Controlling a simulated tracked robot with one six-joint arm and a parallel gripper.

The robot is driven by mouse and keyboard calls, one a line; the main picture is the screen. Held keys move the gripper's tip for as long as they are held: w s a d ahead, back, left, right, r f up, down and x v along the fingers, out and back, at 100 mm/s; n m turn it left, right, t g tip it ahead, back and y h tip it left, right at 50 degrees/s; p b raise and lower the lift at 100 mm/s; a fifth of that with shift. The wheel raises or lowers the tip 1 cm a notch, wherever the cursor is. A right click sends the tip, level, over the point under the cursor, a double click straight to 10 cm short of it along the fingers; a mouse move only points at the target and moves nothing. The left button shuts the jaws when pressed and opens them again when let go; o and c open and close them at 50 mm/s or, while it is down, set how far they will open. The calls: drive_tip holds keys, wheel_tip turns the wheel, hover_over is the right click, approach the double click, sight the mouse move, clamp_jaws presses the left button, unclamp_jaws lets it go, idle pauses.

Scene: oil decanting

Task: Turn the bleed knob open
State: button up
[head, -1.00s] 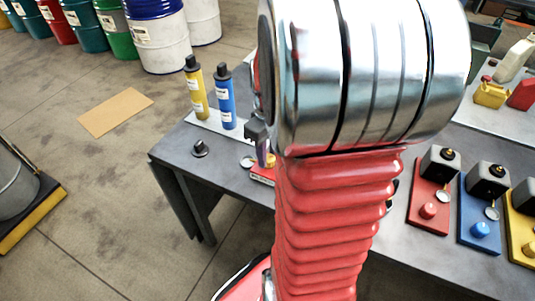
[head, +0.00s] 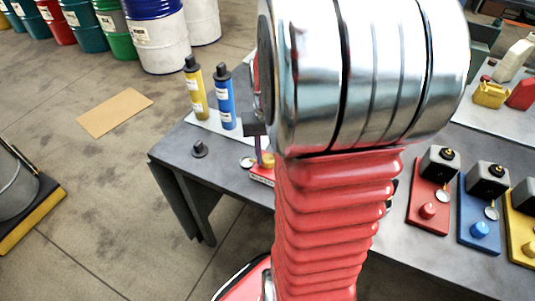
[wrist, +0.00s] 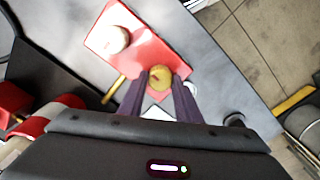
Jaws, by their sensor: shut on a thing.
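The bleed knob (wrist: 160,77) is a round, brass-yellow knob on a red plate (wrist: 133,72) on the grey bench. My gripper (wrist: 160,82) is shut on it, a dark finger on each side, in the wrist view. A pale round cap (wrist: 112,40) sits on the same plate, apart from the fingers. In the head view my arm hides most of this plate; only a red edge (head: 260,175) shows. How far the knob is turned cannot be told.
A yellow bottle (head: 195,88) and a blue bottle (head: 225,98) stand on the bench behind my arm. A small black knob (head: 199,149) lies near its left edge. A red unit (head: 428,205) and a blue unit (head: 480,222) are at right. Drums stand far back.

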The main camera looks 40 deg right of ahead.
drive_tip(key=shift+s+f, duration=0.1)
idle(0.3)
drive_tip(key=o, duration=1.1)
drive_tip(key=shift+c, duration=0.2)
wheel_tip(320, 180, up, 14)
drive_tip(key=shift+f, duration=0.1)
